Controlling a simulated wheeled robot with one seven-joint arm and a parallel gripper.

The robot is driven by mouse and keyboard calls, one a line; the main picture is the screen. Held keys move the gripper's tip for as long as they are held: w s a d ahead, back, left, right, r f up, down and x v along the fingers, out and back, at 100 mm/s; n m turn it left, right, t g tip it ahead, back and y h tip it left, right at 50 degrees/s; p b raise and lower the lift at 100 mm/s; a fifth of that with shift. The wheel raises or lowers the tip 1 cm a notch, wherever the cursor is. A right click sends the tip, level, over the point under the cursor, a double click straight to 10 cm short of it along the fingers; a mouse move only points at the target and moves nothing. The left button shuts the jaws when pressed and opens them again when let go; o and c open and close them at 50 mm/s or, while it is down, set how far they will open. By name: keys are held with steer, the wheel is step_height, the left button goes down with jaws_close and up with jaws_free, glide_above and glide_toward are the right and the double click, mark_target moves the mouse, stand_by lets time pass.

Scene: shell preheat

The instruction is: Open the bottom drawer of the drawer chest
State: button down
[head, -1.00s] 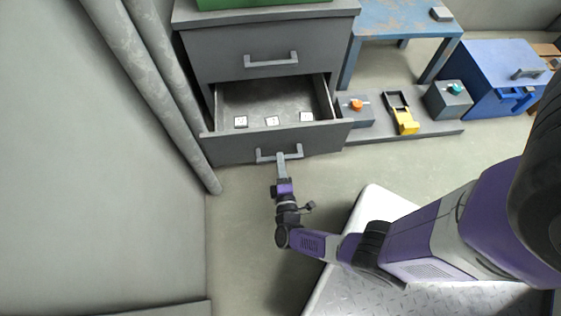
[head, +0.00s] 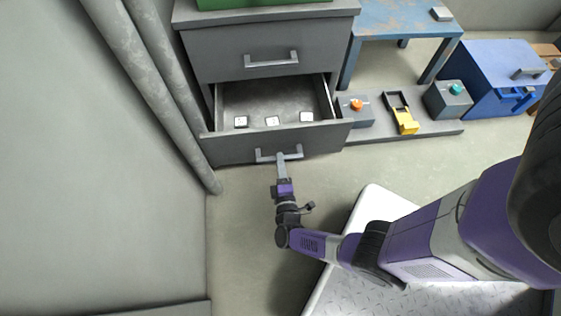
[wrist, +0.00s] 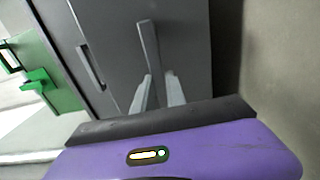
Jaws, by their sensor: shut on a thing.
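The grey drawer chest (head: 215,45) stands at the upper left of the head view. Its bottom drawer (head: 230,148) is pulled out, and its inside shows, with small white square pieces (head: 272,121) lying in it. The drawer's grey bar handle (head: 265,157) is on its front. My gripper (head: 282,160) is shut on the right part of this handle. In the wrist view the fingers (wrist: 158,92) close around the handle bar (wrist: 148,45). The upper drawer (head: 225,62) is closed.
Pipes (head: 165,85) run along the wall left of the chest. To the right are a blue table (head: 385,22), a low grey board (head: 430,128) with switch boxes (head: 356,113), and a blue cabinet (head: 505,70). Bare floor (head: 235,240) lies before the drawer.

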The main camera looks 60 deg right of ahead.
steer(key=v, duration=0.4)
steer(key=shift+d, duration=0.1)
steer(key=c, duration=1.4)
jaws_free()
steer(key=shift+o, duration=0.2)
